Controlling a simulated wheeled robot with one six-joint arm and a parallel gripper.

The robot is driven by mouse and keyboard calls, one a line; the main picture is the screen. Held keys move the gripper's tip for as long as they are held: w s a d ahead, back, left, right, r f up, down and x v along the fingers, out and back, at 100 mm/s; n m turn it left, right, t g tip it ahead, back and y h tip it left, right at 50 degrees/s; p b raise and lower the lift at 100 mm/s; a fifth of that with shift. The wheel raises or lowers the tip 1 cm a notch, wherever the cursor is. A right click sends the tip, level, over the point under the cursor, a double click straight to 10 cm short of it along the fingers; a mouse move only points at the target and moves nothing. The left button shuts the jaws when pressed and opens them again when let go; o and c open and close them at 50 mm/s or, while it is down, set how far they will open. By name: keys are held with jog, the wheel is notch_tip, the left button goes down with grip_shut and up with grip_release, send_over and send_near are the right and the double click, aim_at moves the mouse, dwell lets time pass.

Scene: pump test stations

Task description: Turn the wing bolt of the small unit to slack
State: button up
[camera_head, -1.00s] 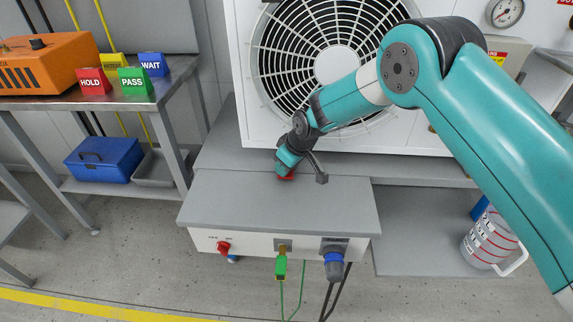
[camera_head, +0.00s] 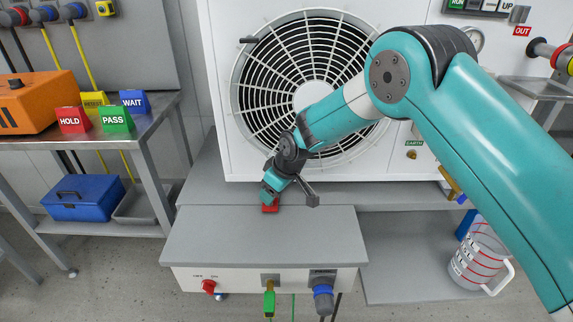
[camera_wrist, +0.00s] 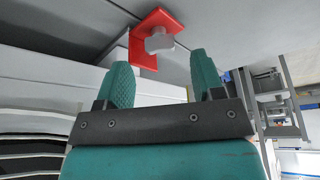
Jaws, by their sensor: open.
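A red bracket (camera_head: 269,208) sits at the rear edge of a grey-topped white box (camera_head: 262,238), below the large fan housing. In the wrist view, the red bracket (camera_wrist: 143,61) carries a pale grey knob-like piece that looks like the wing bolt (camera_wrist: 159,41). My gripper (camera_head: 270,196) is close to the bracket in the head view and partly covers it. In the wrist view, my gripper (camera_wrist: 160,66) is open, with nothing between its teal fingers. The bolt lies just beyond the fingertips, roughly centred between them. The wing's exact angle is hard to tell.
The white fan housing (camera_head: 215,95) stands right behind the box. The box front has a red switch (camera_head: 209,287), a green plug (camera_head: 269,302) and a blue plug (camera_head: 323,297). A measuring jug (camera_head: 478,258) stands at the right. A bench with signs is at the left.

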jog(key=v, duration=1.3)
jog(key=shift+r+p, duration=0.25)
jog(key=shift+p, duration=0.15)
jog(key=shift+d, duration=0.1)
